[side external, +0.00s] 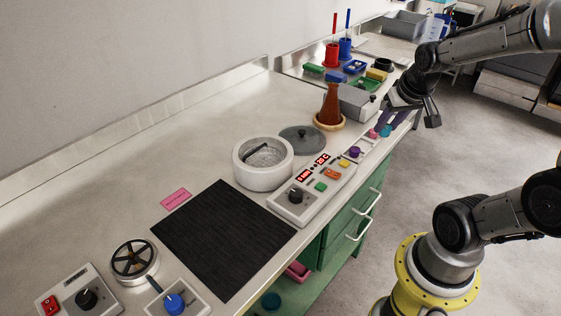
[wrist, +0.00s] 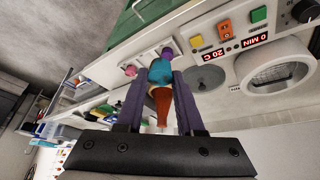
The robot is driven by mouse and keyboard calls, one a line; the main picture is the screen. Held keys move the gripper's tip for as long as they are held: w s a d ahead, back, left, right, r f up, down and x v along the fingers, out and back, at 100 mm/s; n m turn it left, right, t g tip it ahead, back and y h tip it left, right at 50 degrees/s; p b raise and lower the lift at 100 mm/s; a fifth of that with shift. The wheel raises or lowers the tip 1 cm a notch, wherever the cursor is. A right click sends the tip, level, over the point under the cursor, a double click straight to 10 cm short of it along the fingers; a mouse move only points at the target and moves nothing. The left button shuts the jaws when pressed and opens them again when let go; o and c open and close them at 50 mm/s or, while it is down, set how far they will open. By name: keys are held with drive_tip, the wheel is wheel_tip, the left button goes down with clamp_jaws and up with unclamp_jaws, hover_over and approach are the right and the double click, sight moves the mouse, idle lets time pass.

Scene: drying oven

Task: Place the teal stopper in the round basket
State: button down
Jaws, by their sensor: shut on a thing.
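The teal stopper (wrist: 160,69) is between the two purple fingers of my gripper (wrist: 160,78) in the wrist view. In the side view my gripper (side external: 392,124) is at the counter's front edge, shut on the teal stopper (side external: 387,131). A white round vessel (side external: 248,176) stands left of my gripper, open on top, with a grey, mesh-like inside and a dark bar in it. It also shows at the right in the wrist view (wrist: 275,75). I cannot tell whether its inside is the round basket.
A grey lid (side external: 302,137) lies beside the vessel. A brown flask (side external: 330,104) stands in a ring behind it. A control panel (side external: 309,197) with buttons is in front. Pink (side external: 373,134) and purple (side external: 355,152) pieces are near my gripper. A black mat (side external: 222,240) lies left.

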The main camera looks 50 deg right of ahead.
drive_tip(key=w+a+n+t+y, duration=0.15)
drive_tip(key=w+a+n, duration=0.3)
drive_tip(key=a, duration=0.45)
drive_tip(key=w+a+n+g+y, duration=0.1)
drive_tip(key=w+a+n+y, duration=0.15)
drive_tip(key=w+a, duration=0.4)
approach(264, 166)
drive_tip(key=shift+w+a+f+n+t+h, duration=0.25)
drive_tip(key=shift+a+f+n+h, duration=0.05)
drive_tip(key=shift+a+f+h, duration=0.1)
drive_tip(key=shift+w+f, duration=0.55)
drive_tip(key=shift+f, duration=0.05)
drive_tip(key=shift+w+f, duration=0.1)
drive_tip(key=shift+f, duration=1.5)
drive_tip(key=shift+f, duration=0.2)
drive_tip(key=c, duration=0.5)
unclamp_jaws()
